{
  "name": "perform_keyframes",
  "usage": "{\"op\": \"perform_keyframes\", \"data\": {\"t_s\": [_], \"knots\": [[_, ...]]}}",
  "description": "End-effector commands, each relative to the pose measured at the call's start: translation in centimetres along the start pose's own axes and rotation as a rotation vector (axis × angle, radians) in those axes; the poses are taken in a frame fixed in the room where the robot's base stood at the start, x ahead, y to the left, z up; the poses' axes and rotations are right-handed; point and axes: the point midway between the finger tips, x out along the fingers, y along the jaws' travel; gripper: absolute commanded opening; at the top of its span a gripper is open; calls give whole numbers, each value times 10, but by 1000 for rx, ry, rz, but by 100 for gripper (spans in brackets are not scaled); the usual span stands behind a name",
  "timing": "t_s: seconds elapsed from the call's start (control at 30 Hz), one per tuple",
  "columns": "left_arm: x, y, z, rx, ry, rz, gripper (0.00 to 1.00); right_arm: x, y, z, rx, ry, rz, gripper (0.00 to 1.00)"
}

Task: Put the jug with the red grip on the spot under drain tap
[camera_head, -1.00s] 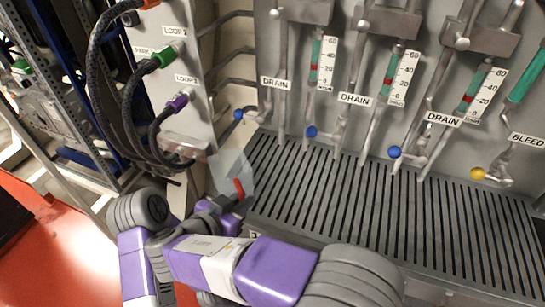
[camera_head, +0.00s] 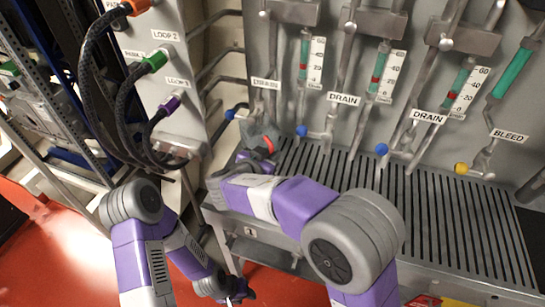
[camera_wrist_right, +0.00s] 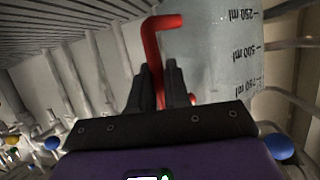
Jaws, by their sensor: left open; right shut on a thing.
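The jug (camera_wrist_right: 222,55) is clear, with ml marks and a red grip (camera_wrist_right: 155,50). My right gripper (camera_wrist_right: 165,85) is shut on the red grip in the right wrist view. In the head view the jug (camera_head: 262,134) is at the left back end of the slotted drain shelf (camera_head: 330,185), close to the leftmost blue tap (camera_head: 237,113). My right gripper (camera_head: 258,155) partly hides it, and I cannot tell whether its base touches the shelf. My left gripper (camera_head: 240,290) is open and empty, low in front of the shelf.
More blue taps (camera_head: 302,130) (camera_head: 381,149) and a yellow tap (camera_head: 461,168) hang over the shelf to the right. A panel with hoses (camera_head: 165,80) stands at the left. The middle and right of the shelf are bare.

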Motion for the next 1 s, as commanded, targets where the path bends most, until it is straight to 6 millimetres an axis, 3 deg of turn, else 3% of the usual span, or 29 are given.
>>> {"op": "perform_keyframes", "data": {"t_s": [0.07, 0.3, 0.63, 0.67, 0.8, 1.0], "knots": [[-9, 4, 0, 0, 0, 0, 43, 8, 1, -6, -1, 0, 3, 0], [-14, 5, 1, 0, 0, 0, 43, 22, 2, 27, -3, 0, 1, 0], [-12, 4, 0, 0, 0, 0, 43, 23, 2, 29, 1, 1, 0, 0], [-11, 4, 0, 0, 0, 0, 43, 23, 2, 30, 0, 0, 1, 18], [-12, 4, 1, 0, 0, 0, 43, 22, 2, 29, 0, 0, 1, 39], [-12, 4, 1, 0, 0, 0, 43, 22, 2, 29, 0, 0, 1, 42]]}}
